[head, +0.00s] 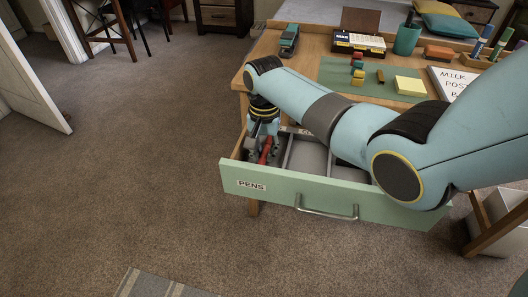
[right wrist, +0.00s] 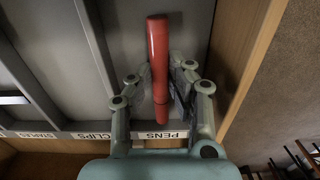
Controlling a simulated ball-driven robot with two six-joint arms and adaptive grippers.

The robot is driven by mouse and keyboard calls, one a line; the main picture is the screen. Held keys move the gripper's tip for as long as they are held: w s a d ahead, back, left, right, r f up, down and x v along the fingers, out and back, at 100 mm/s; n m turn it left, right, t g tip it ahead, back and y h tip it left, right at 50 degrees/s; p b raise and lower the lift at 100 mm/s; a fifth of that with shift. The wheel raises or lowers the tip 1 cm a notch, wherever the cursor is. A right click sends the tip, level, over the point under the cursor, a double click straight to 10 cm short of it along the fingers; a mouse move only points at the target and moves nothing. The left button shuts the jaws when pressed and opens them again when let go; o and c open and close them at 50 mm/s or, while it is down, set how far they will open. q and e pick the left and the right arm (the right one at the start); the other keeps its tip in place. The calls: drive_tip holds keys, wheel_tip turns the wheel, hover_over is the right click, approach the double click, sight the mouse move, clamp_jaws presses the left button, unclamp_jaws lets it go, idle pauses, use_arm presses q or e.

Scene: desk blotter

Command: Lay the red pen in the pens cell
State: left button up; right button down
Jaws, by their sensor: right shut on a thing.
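The red pen (head: 266,151) is at the left end of the open green drawer, in or just above the cell labelled PENS. In the right wrist view the red pen (right wrist: 158,48) points lengthwise along the pens cell (right wrist: 190,30), between its grey divider and the wooden drawer side. My right gripper (head: 262,150) reaches down into the drawer. In the right wrist view my right gripper (right wrist: 160,92) is shut on the pen near its lower end. I cannot tell whether the pen touches the cell floor. My left gripper is not in view.
The drawer front (head: 320,202) has a metal handle and a PENS label. Grey dividers (right wrist: 92,50) separate the neighbouring CLIPS cell. On the desk above are a green blotter (head: 335,75), yellow notes (head: 410,86), a teal cup (head: 407,40) and small blocks. My right arm crosses over the drawer.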

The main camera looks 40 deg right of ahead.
sight(264, 154)
drive_tip(key=shift+f, duration=0.15)
drive_tip(key=c, duration=1.2)
unclamp_jaws()
drive_tip(key=shift+c, duration=0.2)
wheel_tip(264, 154, up, 12)
drive_tip(key=p, duration=0.3)
drive_tip(key=shift+r+p, duration=0.2)
drive_tip(key=shift+p, duration=0.2)
